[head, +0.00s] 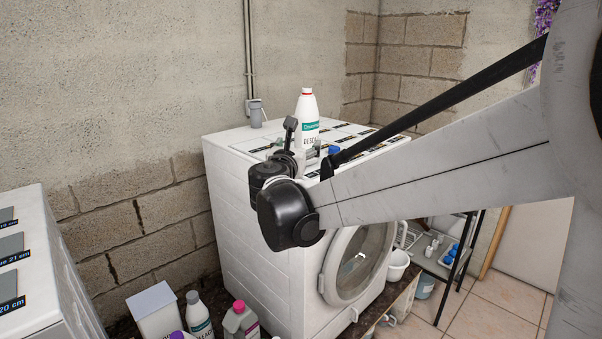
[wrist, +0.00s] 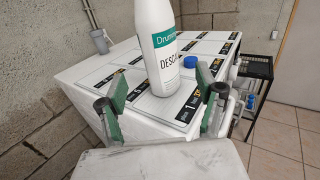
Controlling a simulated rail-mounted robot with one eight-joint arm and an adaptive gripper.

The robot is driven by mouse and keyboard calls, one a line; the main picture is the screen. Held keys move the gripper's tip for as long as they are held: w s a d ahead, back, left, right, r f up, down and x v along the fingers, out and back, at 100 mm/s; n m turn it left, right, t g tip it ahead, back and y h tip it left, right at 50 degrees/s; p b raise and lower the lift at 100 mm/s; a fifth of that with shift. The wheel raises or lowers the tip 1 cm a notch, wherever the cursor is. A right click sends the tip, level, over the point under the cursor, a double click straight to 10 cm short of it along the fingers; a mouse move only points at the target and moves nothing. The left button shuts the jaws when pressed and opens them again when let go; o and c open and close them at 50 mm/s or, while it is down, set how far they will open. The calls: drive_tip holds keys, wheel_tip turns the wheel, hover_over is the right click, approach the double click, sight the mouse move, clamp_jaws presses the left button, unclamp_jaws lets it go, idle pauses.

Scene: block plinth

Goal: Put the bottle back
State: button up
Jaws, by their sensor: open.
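My gripper (wrist: 167,88) is open, with green-padded fingers spread left and right. The bottle is beyond and between the fingers in that view; I see no contact. In the head view my gripper (head: 293,146) is at the machine's near top edge, partly hidden by my arm.
A blue cap (wrist: 190,62) shows right of the bottle. Other labelled pads on top look mostly bare. Several bottles (head: 198,314) stand below left, and a dark shelf rack (head: 440,262) stands to the right.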

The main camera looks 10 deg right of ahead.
drive_tip(key=s+d+f+m+g+y, duration=0.1)
drive_tip(key=s+d+f+m+g, duration=0.3)
drive_tip(key=s+m, duration=0.45)
drive_tip(key=s+d+f+m+g, duration=0.25)
drive_tip(key=s+d+m, duration=0.35)
drive_tip(key=s+m, duration=0.3)
drive_tip(key=s+a+f+m+g+y, duration=0.1)
drive_tip(key=s+f+m+y, duration=0.1)
drive_tip(key=s, duration=0.4)
drive_tip(key=s+a+f+m+g+y, duration=0.1)
drive_tip(key=s+a+f+m+y, duration=0.1)
drive_tip(key=s+f+m, duration=0.3)
drive_tip(key=s+a+f+m+g+y, duration=0.1)
drive_tip(key=s+a+f+m+y, duration=0.1)
drive_tip(key=s+m, duration=0.4)
drive_tip(key=s+f, duration=0.1)
drive_tip(key=s, duration=0.2)
drive_tip(key=shift+f+m, duration=0.3)
drive_tip(key=shift+m, duration=0.05)
drive_tip(key=shift+a, duration=0.1)
wheel_tip(320, 180, down, 5)
drive_tip(key=b, duration=0.4)
drive_tip(key=shift+r+b, duration=0.2)
drive_tip(key=shift+b, duration=0.1)
